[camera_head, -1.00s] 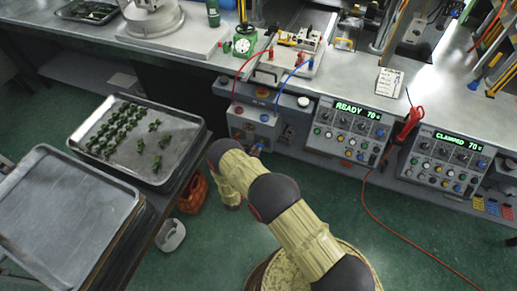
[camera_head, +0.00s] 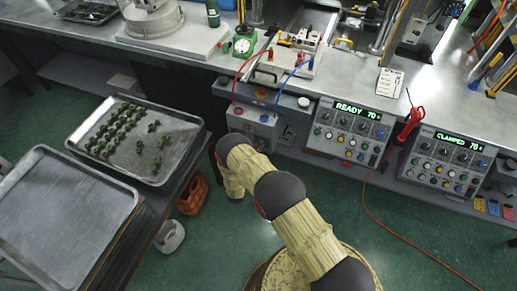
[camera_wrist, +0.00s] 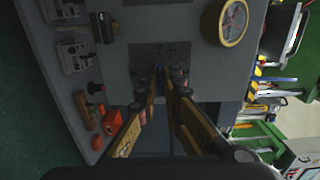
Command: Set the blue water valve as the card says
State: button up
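The light-grey valve box (camera_head: 238,122) hangs at the bench front, with a red hose and a blue hose running down to it. A blue knob (camera_head: 265,118) shows on its face. A small dark-blue thing (camera_wrist: 160,72) shows near the fingertips; contact cannot be told.
Two control boxes stand right of the valve box, reading READY (camera_head: 350,108) and CLAMPED (camera_head: 457,139). A red hand tool (camera_head: 410,125) hangs between them on a cord. Trays (camera_head: 62,220) lie at left. The wrist view shows a yellow-rimmed dial (camera_wrist: 243,36) on a grey surface.

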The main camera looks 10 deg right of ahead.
grip_shut()
jog(key=m+b, duration=0.5)
jog(key=m, duration=0.6)
jog(key=shift+m, duration=0.4)
dwell(0.5)
jog(key=o, duration=0.5)
grip_release()
jog(key=shift+o, duration=0.3)
